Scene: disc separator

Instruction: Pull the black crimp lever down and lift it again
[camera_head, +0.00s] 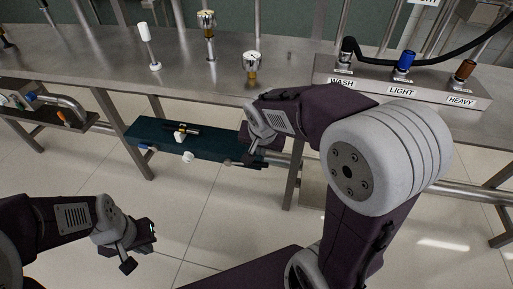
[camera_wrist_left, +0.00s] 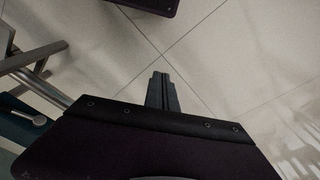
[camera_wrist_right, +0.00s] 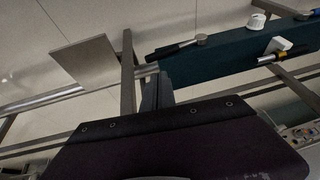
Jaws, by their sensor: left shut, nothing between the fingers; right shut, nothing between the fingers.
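A black lever handle (camera_wrist_right: 175,49) lies along the dark teal panel (camera_wrist_right: 225,62) in the right wrist view, close to a grey cap (camera_wrist_right: 201,39). In the head view the teal panel (camera_head: 155,131) hangs below the steel table, and my right arm partly covers its right end. My right gripper (camera_head: 255,159) is at that end. Its shut, empty fingers (camera_wrist_right: 157,90) are near the lever's free end, apparently not gripping it. My left gripper (camera_head: 127,266) is over open floor at lower left. Its fingers (camera_wrist_left: 162,92) are shut and empty.
Table legs and rails surround the panel. The tiled floor is free at front left.

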